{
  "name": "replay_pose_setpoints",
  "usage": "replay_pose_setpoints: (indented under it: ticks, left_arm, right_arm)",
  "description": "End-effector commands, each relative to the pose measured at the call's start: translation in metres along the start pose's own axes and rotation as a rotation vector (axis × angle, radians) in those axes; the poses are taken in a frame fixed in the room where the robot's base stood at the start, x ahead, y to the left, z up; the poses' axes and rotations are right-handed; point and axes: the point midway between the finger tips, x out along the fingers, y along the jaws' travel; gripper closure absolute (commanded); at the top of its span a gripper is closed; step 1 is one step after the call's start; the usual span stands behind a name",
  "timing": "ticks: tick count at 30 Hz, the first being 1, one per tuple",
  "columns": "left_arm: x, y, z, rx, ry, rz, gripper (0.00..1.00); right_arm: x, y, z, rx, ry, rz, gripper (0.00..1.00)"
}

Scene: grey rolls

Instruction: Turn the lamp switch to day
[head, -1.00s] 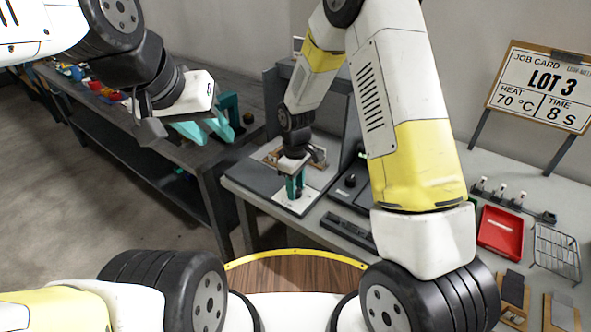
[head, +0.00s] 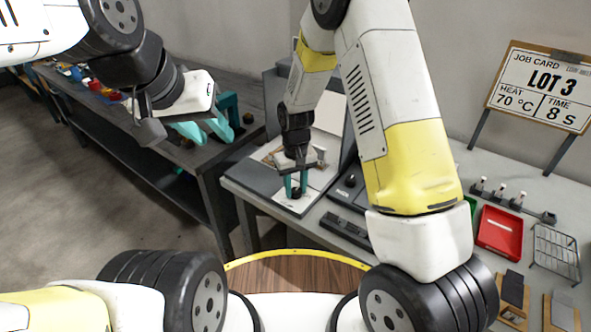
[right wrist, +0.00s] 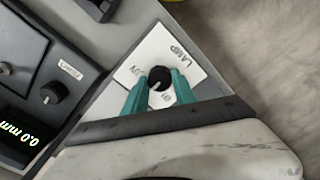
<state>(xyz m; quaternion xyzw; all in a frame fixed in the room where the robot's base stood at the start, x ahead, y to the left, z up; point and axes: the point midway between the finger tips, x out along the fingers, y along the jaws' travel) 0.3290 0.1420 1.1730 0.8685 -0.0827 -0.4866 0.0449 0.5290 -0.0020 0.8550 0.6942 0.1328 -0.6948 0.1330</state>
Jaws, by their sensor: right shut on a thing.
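The lamp switch is a round black knob (right wrist: 158,77) on a white plate (right wrist: 182,48) marked LAMP, with smaller lettering that is partly hidden. My right gripper (right wrist: 160,88) is shut on the knob, one teal finger on each side. In the head view my right gripper (head: 296,190) points down over the white plate (head: 286,204). A small pale mark shows on the knob, but I cannot tell which label it points to. My left gripper (head: 212,122) hangs at the left, away from the switch, its teal fingers apart and empty.
A grey panel with another knob (right wrist: 53,92) and a 0.0 mm display (right wrist: 20,130) is beside the plate. A red tray (head: 500,232), a wire rack (head: 556,250) and a job card (head: 540,88) stand to the right. A dark bench (head: 150,150) is at the left.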

Motion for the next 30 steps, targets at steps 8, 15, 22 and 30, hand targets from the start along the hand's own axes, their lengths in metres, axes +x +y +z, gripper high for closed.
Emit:
replay_pose_setpoints:
  ticks: [8,15,22,30]
  left_arm:
    - [0.0,0.0,0.0,0.0,0.0,0.0,0.64]
    - [0.0,0.0,0.0,0.0,0.0,0.0,0.64]
    - [0.0,0.0,0.0,0.0,0.0,0.0,0.64]
    - [0.0,0.0,0.0,0.0,0.0,0.0,0.64]
  right_arm:
    - [-0.001,0.0,-0.001,0.013,0.002,0.0,1.0]
    - [-0.001,0.0,-0.001,0.012,0.002,0.0,0.6]
    - [0.0,0.0,0.0,0.012,0.001,0.0,0.46]
    - [-0.01,0.0,-0.001,0.011,0.005,0.0,0.46]
